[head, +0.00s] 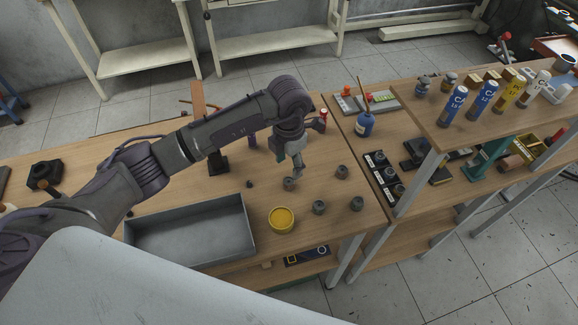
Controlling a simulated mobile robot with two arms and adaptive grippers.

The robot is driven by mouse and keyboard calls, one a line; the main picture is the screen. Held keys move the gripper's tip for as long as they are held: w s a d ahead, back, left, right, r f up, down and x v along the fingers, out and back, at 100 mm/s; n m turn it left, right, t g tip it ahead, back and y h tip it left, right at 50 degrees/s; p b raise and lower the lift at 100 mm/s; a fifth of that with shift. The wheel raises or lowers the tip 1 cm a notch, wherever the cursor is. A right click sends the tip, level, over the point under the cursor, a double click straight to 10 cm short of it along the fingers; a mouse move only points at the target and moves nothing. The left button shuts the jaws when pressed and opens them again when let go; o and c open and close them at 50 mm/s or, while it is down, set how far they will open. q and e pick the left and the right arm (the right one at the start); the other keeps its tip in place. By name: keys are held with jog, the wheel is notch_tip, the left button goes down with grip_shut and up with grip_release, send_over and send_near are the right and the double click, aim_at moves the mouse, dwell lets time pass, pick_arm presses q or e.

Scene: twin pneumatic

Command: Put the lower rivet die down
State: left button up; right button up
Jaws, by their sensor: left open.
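My left gripper (299,171) points down over the wooden bench, its fingertips close beside a small dark grey cylindrical part (289,184). It is open, and I see nothing held in it. More small grey cylinders like it stand on the bench to the right: one (342,172), another (319,207) and a third (356,204). Which of these is the lower rivet die I cannot tell. A small purple piece (249,183) stands to the left. My right gripper does not show.
A round yellow tin (282,219) and a grey metal tray (250,215) sit near the front edge. A dark press-like stand (217,165) is behind the arm.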

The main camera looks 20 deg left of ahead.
pick_arm(q)
notch_tip(320, 180, up, 4)
jog(key=shift+r+p, duration=0.1)
jog(key=shift+p, duration=0.75)
